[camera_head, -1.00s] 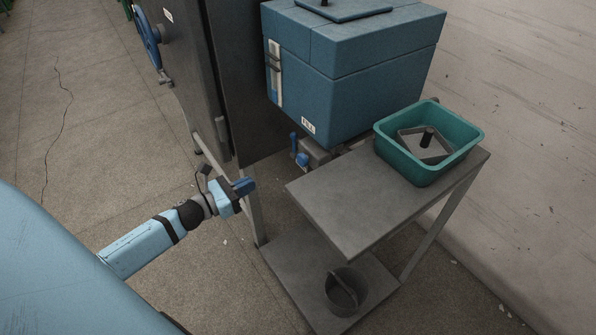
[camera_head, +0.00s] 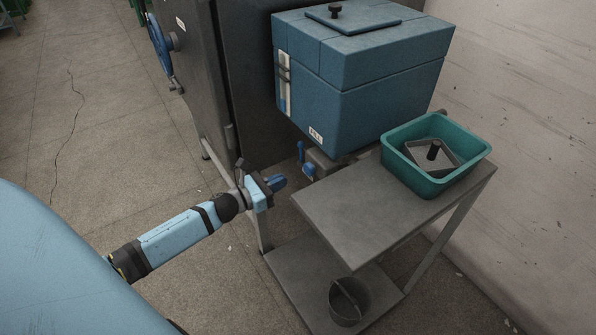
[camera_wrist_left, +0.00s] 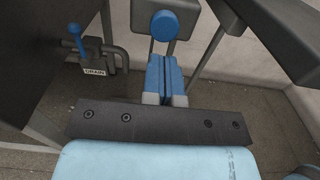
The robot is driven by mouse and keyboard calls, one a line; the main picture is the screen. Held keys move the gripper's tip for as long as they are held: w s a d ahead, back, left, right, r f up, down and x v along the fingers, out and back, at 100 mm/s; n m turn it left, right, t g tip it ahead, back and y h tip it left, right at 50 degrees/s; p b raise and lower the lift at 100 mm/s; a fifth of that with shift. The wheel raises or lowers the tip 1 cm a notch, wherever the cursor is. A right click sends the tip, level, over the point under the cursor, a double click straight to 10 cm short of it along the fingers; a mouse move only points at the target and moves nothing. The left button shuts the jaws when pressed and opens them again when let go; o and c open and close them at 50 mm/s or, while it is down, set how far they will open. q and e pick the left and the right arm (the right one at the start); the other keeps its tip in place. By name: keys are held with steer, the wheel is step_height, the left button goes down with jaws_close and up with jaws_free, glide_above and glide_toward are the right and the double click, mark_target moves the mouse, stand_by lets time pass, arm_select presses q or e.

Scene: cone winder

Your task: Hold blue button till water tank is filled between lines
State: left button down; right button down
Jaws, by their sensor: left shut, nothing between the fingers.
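The blue water tank (camera_head: 365,85) has a narrow upright gauge (camera_head: 284,85) with dark marks on its left side. The gauge is too small to read its level surely. A label reading FILL (camera_head: 316,134) is on the tank's lower front. The round blue button (camera_wrist_left: 165,25) shows in the left wrist view, just beyond the fingertips; it seems to be the small blue part (camera_head: 309,170) below the tank in the head view. My left gripper (camera_head: 278,182) is shut and empty, pointing toward the button. Its closed blue fingers (camera_wrist_left: 165,75) appear apart from the button.
A blue-handled valve (camera_wrist_left: 75,40) labelled DRAIN is left of the fingers in the wrist view. A grey cart (camera_head: 350,215) stands right of my gripper, with a teal bin (camera_head: 435,185) on top and a pail (camera_head: 348,302) below. A dark cabinet (camera_head: 195,90) stands behind.

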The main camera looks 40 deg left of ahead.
mark_target(305, 170)
arm_select(q)
steer(key=x, duration=0.6)
steer(key=shift+w+p, duration=0.15)
steer(key=shift+p, duration=0.15)
